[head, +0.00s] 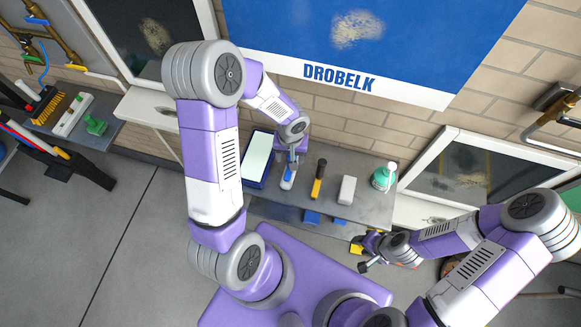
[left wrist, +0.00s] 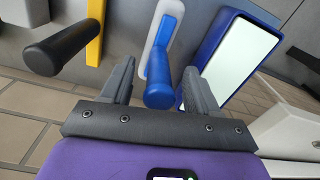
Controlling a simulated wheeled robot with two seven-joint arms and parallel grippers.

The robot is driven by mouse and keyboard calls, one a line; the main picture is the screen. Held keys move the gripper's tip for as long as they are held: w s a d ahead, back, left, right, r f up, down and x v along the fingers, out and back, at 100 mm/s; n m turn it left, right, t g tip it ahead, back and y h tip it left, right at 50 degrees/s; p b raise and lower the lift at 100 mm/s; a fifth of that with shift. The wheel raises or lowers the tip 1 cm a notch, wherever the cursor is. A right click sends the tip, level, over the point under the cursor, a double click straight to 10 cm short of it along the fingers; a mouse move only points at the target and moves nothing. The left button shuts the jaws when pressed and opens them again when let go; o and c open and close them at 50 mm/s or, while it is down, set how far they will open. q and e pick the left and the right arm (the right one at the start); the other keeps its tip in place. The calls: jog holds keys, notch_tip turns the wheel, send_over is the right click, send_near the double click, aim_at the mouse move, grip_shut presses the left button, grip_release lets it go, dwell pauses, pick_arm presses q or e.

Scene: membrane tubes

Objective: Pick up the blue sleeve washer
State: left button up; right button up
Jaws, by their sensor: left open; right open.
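The blue sleeve washer, a white body with a blue handle, lies on the grey shelf in the head view (head: 287,181). In the left wrist view its blue handle (left wrist: 159,78) points toward the camera. My left gripper (head: 293,157) is open at the washer, partly hiding it in the head view. In the left wrist view its two fingers (left wrist: 158,88) stand on either side of the blue handle, with visible gaps. My right gripper (head: 361,258) is open and away from the washer, low in front of the shelf.
A blue-rimmed tray (head: 257,158) lies left of the washer. A yellow tool with a black handle (head: 318,180), a white block (head: 347,190) and a green bottle (head: 383,177) stand to its right on the shelf (head: 335,160). A brick wall rises behind.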

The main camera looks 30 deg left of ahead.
pick_arm(q)
jog(key=shift+f, duration=0.25)
grip_shut()
jog(key=shift+r, duration=0.15)
notch_tip(320, 180, up, 10)
jog(key=shift+f+p, duration=0.1)
jog(key=shift+p, duration=0.7)
